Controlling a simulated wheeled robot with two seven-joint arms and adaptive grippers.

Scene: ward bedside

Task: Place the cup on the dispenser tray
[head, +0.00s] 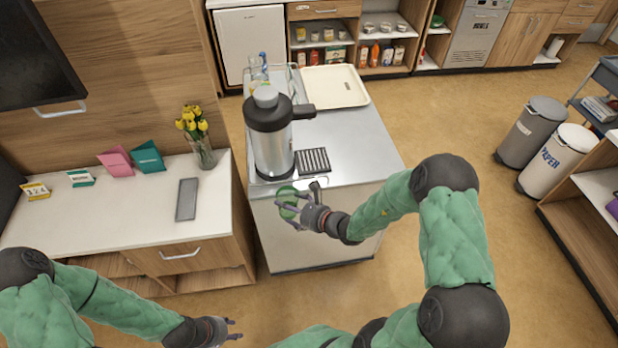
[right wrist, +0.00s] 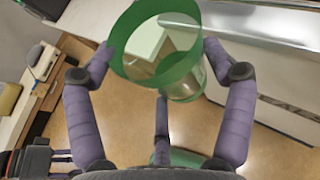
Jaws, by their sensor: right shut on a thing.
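A green see-through cup (head: 287,204) is in my right gripper (head: 293,210), in front of the metal cart's near edge in the head view. The silver dispenser (head: 271,146) with a black top stands upright on the cart. Its dark ribbed tray (head: 313,160) lies on the cart top to the right of its base and looks empty. My left gripper (head: 235,329) is open and empty at the bottom, over the floor.
The metal cart (head: 350,135) also bears a cream tray (head: 334,87) and bottles (head: 262,66) at the back. The wooden cabinet (head: 120,215) to the left holds yellow flowers in a vase (head: 203,152), folded cards and a grey slab (head: 187,199).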

